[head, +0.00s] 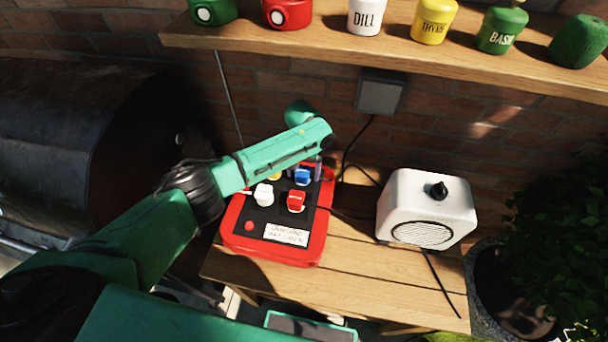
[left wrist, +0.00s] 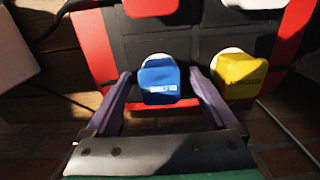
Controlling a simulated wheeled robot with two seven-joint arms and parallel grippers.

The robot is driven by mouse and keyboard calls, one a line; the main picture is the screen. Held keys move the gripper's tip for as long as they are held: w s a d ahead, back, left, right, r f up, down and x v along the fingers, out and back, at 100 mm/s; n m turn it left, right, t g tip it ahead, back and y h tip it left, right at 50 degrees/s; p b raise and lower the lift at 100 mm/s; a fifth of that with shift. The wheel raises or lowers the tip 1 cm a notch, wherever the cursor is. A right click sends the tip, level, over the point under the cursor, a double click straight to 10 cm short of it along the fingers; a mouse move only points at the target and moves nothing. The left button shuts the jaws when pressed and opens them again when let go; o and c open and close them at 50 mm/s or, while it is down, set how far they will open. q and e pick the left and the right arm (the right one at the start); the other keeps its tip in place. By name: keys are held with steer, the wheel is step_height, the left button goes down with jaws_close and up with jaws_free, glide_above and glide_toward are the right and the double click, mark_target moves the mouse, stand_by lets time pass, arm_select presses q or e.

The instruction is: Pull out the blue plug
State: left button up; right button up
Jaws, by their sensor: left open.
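The blue plug (head: 303,176) sits in the red and black socket box (head: 232,240) on the wooden table. In the left wrist view the blue plug (left wrist: 160,82) stands between the two fingers of my left gripper (left wrist: 160,92), with a gap on each side. In the head view my left gripper (head: 318,168) is over the back of the box and mostly hidden by my own arm. It is open. A yellow plug (left wrist: 240,75) sits just right of the right finger in the wrist view. My right gripper is not in view.
A white plug (head: 264,194) and a red plug (head: 296,201) sit in the same box. A white speaker-like box (head: 427,208) stands to the right. Cords run behind toward a wall box (head: 380,93). A shelf (head: 400,57) with spice jars is above. The table front is clear.

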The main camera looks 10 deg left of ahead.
mark_target(303, 171)
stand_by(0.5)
arm_select(q)
jaws_close()
steer(key=shift+r+p, duration=0.1)
steer(key=shift+p, duration=0.3)
steer(key=shift+r+p, duration=2.9)
